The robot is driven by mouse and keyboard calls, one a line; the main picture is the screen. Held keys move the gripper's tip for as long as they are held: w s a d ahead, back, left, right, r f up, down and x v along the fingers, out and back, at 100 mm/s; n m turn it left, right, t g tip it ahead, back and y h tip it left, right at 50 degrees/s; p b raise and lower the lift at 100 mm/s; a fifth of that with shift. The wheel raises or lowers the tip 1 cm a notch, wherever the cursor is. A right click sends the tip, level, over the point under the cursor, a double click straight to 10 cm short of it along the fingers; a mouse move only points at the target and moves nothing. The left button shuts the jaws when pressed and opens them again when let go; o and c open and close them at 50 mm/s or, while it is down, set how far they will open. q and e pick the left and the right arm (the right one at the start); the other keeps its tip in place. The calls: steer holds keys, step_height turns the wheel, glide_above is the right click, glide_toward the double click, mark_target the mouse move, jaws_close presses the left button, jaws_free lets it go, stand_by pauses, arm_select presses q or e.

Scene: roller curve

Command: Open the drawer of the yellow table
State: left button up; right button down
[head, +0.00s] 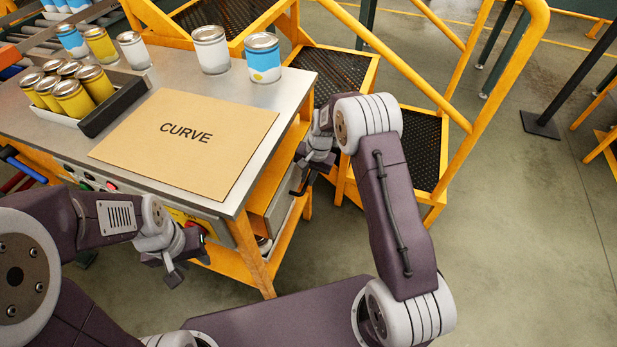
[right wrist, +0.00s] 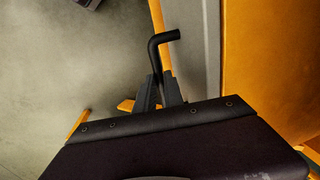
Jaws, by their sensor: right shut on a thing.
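The yellow table (head: 258,262) has a grey metal top and an orange frame. The grey drawer front (head: 281,206) is on its right side, under the top. How far the drawer stands out is hard to tell. My right gripper (head: 303,181) is beside it, shut on the black drawer handle, a bent bar that shows in the right wrist view (right wrist: 158,50). The fingers close around its lower part, and its bent end sticks out beyond them. My left gripper (head: 163,270) is open and empty in front of the table's near side.
A cardboard sheet marked CURVE (head: 186,140), several cans and a black-and-white tray (head: 112,105) of yellow-bodied cans are on the tabletop. Orange steps with a railing (head: 400,65) stand close behind and right of my right arm.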

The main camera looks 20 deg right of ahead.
steer(key=shift+d, duration=0.1)
steer(key=s+d, duration=1)
steer(key=d, duration=0.5)
steer(key=shift+s+d, duration=0.15)
steer(key=shift+s, duration=0.1)
steer(key=c, duration=1.5)
jaws_free()
steer(key=shift+o, duration=0.2)
step_height(320, 180, up, 9)
steer(key=d+p, duration=0.1)
steer(key=p, duration=0.1)
steer(key=shift+s+d, duration=0.2)
steer(key=shift+s, duration=0.2)
